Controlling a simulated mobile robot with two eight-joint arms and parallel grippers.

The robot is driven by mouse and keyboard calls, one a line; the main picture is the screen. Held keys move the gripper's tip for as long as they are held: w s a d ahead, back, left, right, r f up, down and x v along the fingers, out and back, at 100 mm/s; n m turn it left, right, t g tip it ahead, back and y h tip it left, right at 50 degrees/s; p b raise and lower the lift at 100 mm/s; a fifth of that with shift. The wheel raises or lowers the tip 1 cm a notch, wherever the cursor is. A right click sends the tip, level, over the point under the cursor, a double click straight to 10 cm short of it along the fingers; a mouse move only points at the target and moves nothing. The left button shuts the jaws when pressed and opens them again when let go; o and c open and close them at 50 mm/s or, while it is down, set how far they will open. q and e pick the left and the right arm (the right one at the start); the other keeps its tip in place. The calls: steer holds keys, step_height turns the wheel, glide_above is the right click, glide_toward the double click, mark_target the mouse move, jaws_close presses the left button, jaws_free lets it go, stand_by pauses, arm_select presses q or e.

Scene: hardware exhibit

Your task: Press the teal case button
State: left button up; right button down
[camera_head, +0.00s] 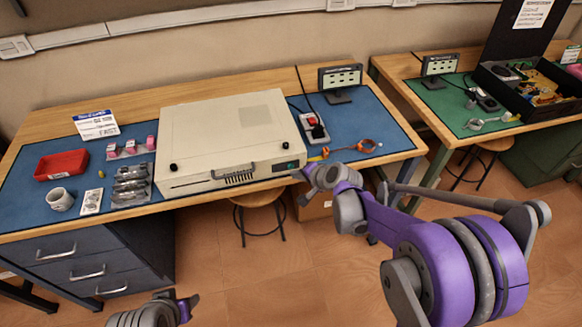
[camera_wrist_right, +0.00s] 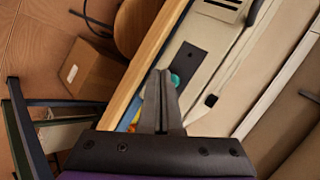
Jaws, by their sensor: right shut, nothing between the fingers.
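The beige case (camera_head: 225,140) lies flat on the blue mat of the workbench. Its front face carries a grey handle and, at the right end, a dark panel with a small teal button (camera_head: 291,165). My right gripper (camera_head: 300,176) is shut and empty, just in front of that panel. In the right wrist view the closed fingertips (camera_wrist_right: 161,74) cover part of the teal button (camera_wrist_right: 175,79); whether they touch it I cannot tell. Part of my left arm, with a dark tip (camera_head: 187,303), shows at the bottom edge, away from the case; its jaw state is unclear.
A red tray (camera_head: 61,165), a mug (camera_head: 60,199) and small metal parts lie left of the case. A stool (camera_head: 257,200) stands below the bench edge.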

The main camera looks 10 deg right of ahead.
steer(key=shift+w, duration=0.1)
steer(key=shift+w, duration=0.35)
steer(key=shift+w, duration=0.45)
stand_by(0.7)
stand_by(0.3)
steer(key=shift+s, duration=0.9)
steer(key=s, duration=0.5)
steer(key=shift+d+b, duration=0.1)
steer(key=shift+b, duration=0.3)
stand_by(0.3)
